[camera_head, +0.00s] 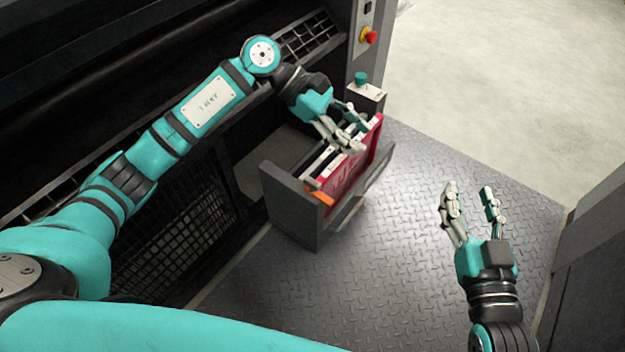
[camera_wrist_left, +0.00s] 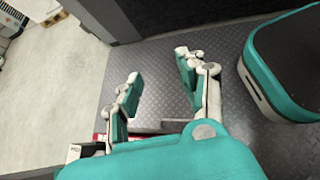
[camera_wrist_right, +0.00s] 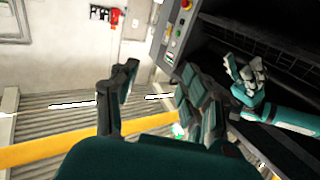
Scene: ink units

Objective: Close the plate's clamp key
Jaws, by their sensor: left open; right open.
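A teal knob (camera_head: 361,78) stands on a small light-topped block (camera_head: 367,92) beside the machine in the head view. It may be the clamp key, but I cannot tell. A red panel (camera_head: 362,160) stands upright in an open dark grey drawer-like box (camera_head: 292,205) with several pale and orange pieces. I cannot tell which piece is the plate. My left gripper (camera_head: 357,137) is open over this box, just below the knob in the picture; its fingers show apart in the left wrist view (camera_wrist_left: 157,66). My right gripper (camera_head: 469,190) is open and empty, well right of the box.
A red and yellow stop button (camera_head: 369,36) sits on the grey machine post above the knob. The black machine body (camera_head: 120,60) fills the left side. The patterned metal floor (camera_head: 400,270) is clear between the box and my right gripper. A dark grey panel (camera_head: 590,270) borders the right.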

